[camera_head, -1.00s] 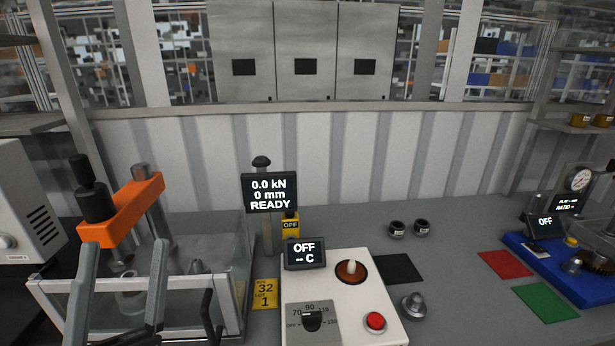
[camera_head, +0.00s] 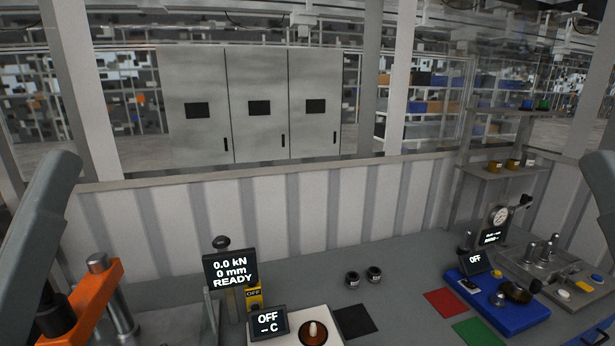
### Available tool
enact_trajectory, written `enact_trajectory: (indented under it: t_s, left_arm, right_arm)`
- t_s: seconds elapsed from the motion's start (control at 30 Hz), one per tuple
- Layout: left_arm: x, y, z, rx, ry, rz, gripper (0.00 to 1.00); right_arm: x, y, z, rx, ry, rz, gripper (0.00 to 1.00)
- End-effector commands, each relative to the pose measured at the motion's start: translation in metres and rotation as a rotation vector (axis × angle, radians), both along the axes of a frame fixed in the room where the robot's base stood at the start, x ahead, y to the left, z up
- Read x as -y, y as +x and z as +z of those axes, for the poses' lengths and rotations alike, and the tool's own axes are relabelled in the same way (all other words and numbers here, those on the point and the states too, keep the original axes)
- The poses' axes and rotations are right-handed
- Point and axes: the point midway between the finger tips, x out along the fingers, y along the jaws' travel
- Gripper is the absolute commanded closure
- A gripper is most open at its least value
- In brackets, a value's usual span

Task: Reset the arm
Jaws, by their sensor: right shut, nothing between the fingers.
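A grey part of my right arm (camera_head: 602,190) stands at the right edge of the head view, cut off by the frame. My right gripper is shut and empty; I cannot make out its fingertips clearly. A grey link of my left arm (camera_head: 38,225) rises at the left edge, in front of the orange press frame (camera_head: 85,305). My left gripper is not in view. Neither arm visibly holds anything.
A display reading READY (camera_head: 231,268) and a hot plate with an OFF display (camera_head: 268,322) stand at front left-centre. Two small dark cups (camera_head: 352,279) sit mid-bench.

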Motion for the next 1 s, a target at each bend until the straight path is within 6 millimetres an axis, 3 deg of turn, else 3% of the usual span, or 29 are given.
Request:
enact_trajectory:
  t_s: [0.03,0.3,0.4,0.57,1.0]
  left_arm:
    - [0.0,0.0,0.053,0.0,0.001,0.001,0.19]
    - [0.0,0.0,0.183,0.0,0.001,0.002,0.19]
    - [0.0,0.0,0.215,0.0,0.001,0.002,0.19]
    - [0.0,0.001,0.234,-0.001,0.001,0.002,0.19]
    - [0.0,0.0,0.231,0.0,0.001,0.002,0.19]
  right_arm:
    - [0.0,0.0,0.053,0.0,0.0,0.0,1.0]
    - [0.0,0.0,0.183,0.001,0.0,0.0,1.0]
    - [0.0,0.0,0.215,0.001,0.0,0.0,1.0]
    - [0.0,0.0,0.235,0.0,0.0,0.0,1.0]
    - [0.0,0.0,0.231,-0.001,0.0,0.0,1.0]
